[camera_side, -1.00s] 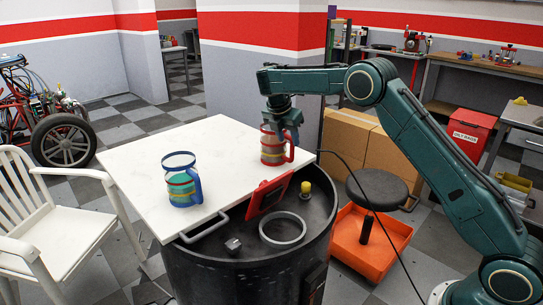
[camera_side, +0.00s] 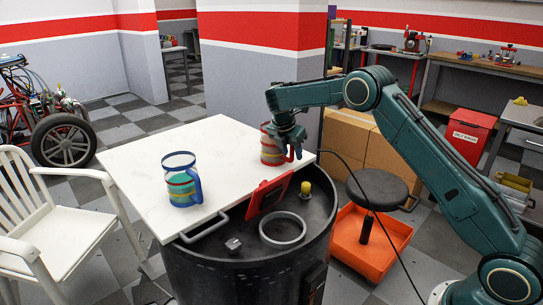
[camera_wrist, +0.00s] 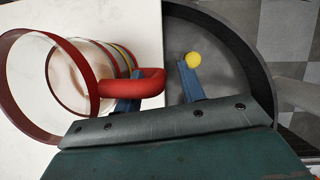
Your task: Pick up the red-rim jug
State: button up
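The red-rim jug (camera_side: 271,154) stands upright near the white tabletop's right edge in the side view. It has coloured bands, and my gripper partly hides it. In the wrist view its red handle (camera_wrist: 150,82) points right, toward my gripper. My gripper (camera_wrist: 160,68) is open, with one blue finger at the handle loop and the other to the right, apart from it. The handle's outer bar shows between the fingers; I cannot tell whether they touch it. In the side view my gripper (camera_side: 291,150) is at the jug's right side.
A blue-rim jug (camera_side: 181,180) stands left on the white tabletop (camera_side: 225,150). Beside it, the black drum (camera_side: 245,272) holds a grey ring (camera_side: 283,230), a red panel (camera_side: 268,196) and a yellow-topped knob (camera_side: 305,188). A black stool (camera_side: 377,190) stands right.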

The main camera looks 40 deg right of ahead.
dwell(0.3)
grip_shut()
jog(key=shift+r, duration=0.1)
jog(key=shift+r, duration=0.3)
dwell(0.3)
jog(key=shift+r, duration=4.25)
jog(key=shift+r, duration=0.4)
